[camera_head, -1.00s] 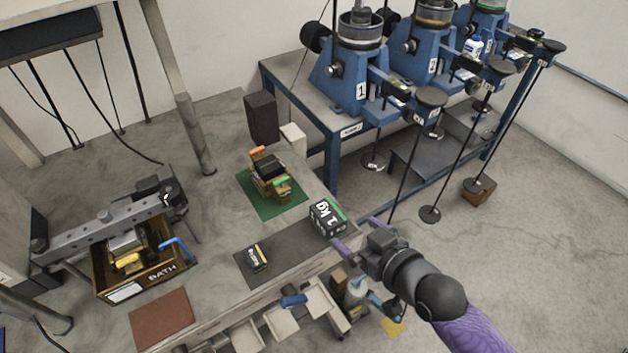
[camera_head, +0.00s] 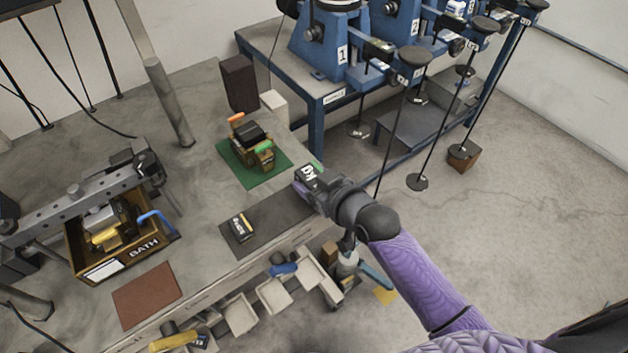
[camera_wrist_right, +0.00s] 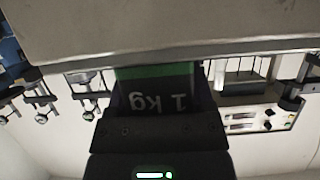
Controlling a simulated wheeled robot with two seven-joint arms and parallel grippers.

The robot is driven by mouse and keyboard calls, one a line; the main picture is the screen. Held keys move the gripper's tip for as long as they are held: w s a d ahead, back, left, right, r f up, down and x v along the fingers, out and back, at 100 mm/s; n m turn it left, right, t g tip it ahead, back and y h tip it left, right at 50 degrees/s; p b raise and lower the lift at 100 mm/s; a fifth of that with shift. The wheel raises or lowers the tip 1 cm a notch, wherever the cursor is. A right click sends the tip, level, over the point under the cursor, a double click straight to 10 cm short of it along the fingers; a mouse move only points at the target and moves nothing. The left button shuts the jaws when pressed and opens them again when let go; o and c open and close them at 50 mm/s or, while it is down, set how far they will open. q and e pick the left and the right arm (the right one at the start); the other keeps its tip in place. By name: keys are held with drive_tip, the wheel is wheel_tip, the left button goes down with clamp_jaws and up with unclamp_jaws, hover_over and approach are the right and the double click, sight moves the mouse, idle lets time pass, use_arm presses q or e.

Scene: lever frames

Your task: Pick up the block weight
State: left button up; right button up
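The block weight (camera_head: 308,173) is a dark block with white "1 kg" lettering and a green strip. It sits at the right end of the bench, by the dark mat, partly hidden by my right gripper (camera_head: 309,184). My right gripper reaches it from the right, with a purple finger along its near side. In the right wrist view the block weight (camera_wrist_right: 158,101) is straight ahead, its lettering upside down, between the fingers. Whether the fingers press on it cannot be told. My left gripper is not in view.
A smaller dark block (camera_head: 241,227) lies on the dark mat (camera_head: 268,222). A green mat (camera_head: 234,160) with brass-coloured parts is behind. A box marked BATH (camera_head: 128,253) stands left. Open trays (camera_head: 273,295) jut below the bench's front edge. Blue machines (camera_head: 330,50) stand behind right.

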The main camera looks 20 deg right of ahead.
clamp_jaws()
drive_tip(key=shift+r, duration=0.2)
